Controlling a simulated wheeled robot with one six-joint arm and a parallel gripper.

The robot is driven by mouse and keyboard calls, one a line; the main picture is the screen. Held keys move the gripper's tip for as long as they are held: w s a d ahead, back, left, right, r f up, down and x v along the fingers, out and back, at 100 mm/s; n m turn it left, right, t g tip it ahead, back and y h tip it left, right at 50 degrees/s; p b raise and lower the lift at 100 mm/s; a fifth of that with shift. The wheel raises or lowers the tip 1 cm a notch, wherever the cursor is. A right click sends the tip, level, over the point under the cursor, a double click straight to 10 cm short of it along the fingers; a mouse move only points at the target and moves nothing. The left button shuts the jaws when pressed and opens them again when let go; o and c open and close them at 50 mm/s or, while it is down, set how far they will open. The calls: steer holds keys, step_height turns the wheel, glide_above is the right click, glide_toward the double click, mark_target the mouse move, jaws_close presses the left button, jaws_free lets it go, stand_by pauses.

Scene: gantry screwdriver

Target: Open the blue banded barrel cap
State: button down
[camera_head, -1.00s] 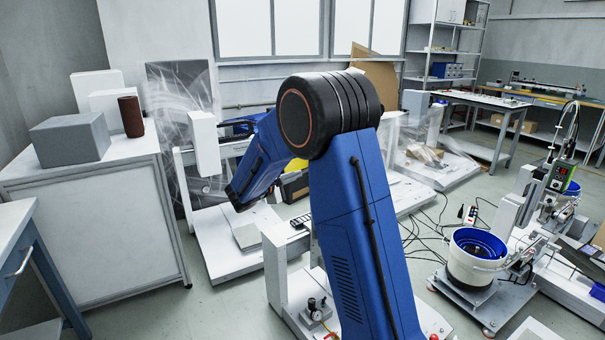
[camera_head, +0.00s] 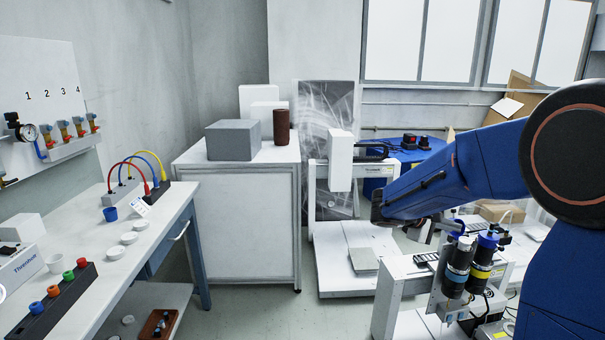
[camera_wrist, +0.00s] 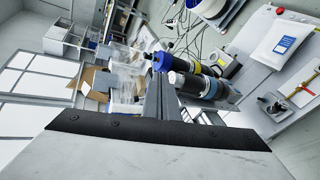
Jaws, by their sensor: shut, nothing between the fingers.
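Two dark upright barrels stand side by side on the white machine at lower right in the head view. The left barrel (camera_head: 457,268) has a blue band and a pale top; the right barrel (camera_head: 482,270) has a yellow band and a blue top. In the wrist view the blue-banded barrel (camera_wrist: 200,85) shows a pale end, beside the blue-topped barrel (camera_wrist: 172,63). My gripper (camera_wrist: 160,80) is shut and empty, its fingers pointing toward the barrels. They overlap the pale end in the picture; I cannot tell whether they touch it.
A workbench (camera_head: 125,262) with coloured cables, cups and knobs stands at left. A white cabinet (camera_head: 240,225) holding boxes stands behind. A grey and white machine base (camera_head: 350,278) lies left of the barrels. Open floor (camera_head: 270,315) shows between bench and machine.

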steer(key=s+a+f+m+y, duration=0.1)
steer(key=s+a+y, duration=0.3)
steer(key=s, duration=0.7)
steer(key=s+a+f+m+y, duration=0.1)
steer(key=s+a+m+y, duration=0.2)
steer(key=s, duration=0.9)
steer(key=s+a+f+m+t+y, duration=0.1)
steer(key=s+a+y, duration=0.4)
steer(key=s, duration=0.6)
steer(key=shift+s+a+f+m, duration=0.4)
steer(key=shift+a+f+m, duration=0.1)
steer(key=shift+a, duration=0.75)
steer(key=c, duration=2.3)
jaws_free()
steer(key=shift+s+a+y, duration=0.15)
steer(key=shift+a+y, duration=0.1)
steer(key=shift+y, duration=0.15)
steer(key=o, duration=0.6)
steer(key=shift+a, duration=0.1)
steer(key=shift+c, duration=0.2)
step_height(320, 180, up, 18)
steer(key=m+h, duration=0.2)
glide_above(454, 210)
steer(key=s+a, duration=0.3)
steer(key=s, duration=0.3)
steer(key=x, duration=1.6)
steer(key=shift+s+d+f, duration=0.1)
steer(key=shift+d+f, duration=0.05)
steer(key=shift+f, duration=0.1)
